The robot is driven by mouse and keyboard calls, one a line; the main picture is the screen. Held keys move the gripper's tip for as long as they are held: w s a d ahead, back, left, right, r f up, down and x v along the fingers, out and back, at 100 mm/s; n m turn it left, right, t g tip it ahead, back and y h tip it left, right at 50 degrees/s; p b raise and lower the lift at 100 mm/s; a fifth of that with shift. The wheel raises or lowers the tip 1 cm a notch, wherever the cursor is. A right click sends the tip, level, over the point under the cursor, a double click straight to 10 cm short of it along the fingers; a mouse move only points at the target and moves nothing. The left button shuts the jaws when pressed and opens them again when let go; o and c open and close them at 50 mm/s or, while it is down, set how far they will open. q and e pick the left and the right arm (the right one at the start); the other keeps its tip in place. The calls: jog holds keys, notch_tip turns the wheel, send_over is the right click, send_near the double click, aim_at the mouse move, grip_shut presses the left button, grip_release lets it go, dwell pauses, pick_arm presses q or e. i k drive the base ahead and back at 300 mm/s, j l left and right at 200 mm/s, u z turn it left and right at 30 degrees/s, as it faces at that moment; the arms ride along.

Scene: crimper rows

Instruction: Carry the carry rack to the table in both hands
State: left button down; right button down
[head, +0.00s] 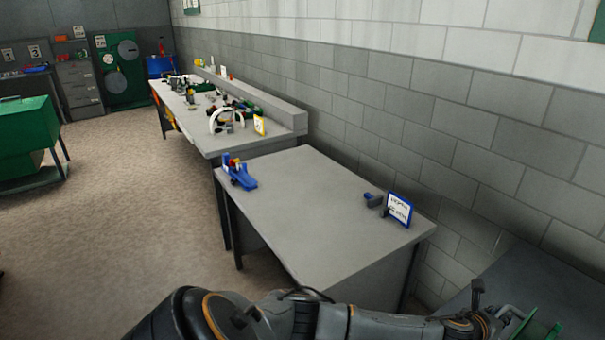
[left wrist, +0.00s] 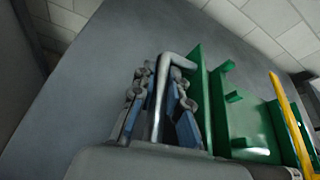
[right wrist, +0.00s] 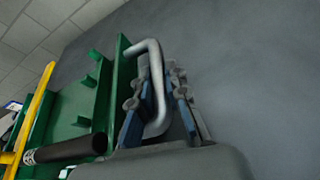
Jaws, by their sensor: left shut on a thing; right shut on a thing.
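The green carry rack (head: 540,330) shows only in part at the bottom right corner of the head view. My left gripper (head: 490,322) is beside it there. In the left wrist view my left gripper (left wrist: 160,90) is shut on a grey bent end handle of the rack (left wrist: 202,100). In the right wrist view my right gripper (right wrist: 156,95) is shut on the grey handle at the rack's other end (right wrist: 118,80). The right gripper is outside the head view. A grey table (head: 310,205) stands ahead, with its middle bare.
A blue holder (head: 240,175) stands on the table's left edge. A blue-framed sign (head: 399,209) and a small blue-and-grey piece (head: 376,200) are at its right. A cluttered bench (head: 205,130) adjoins behind. A grey surface (head: 520,275) lies at lower right. Yellow bars (right wrist: 38,105) cross the rack.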

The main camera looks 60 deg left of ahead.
aim_at(338, 217)
jog(key=j, duration=4.4)
jog(key=i, duration=0.05)
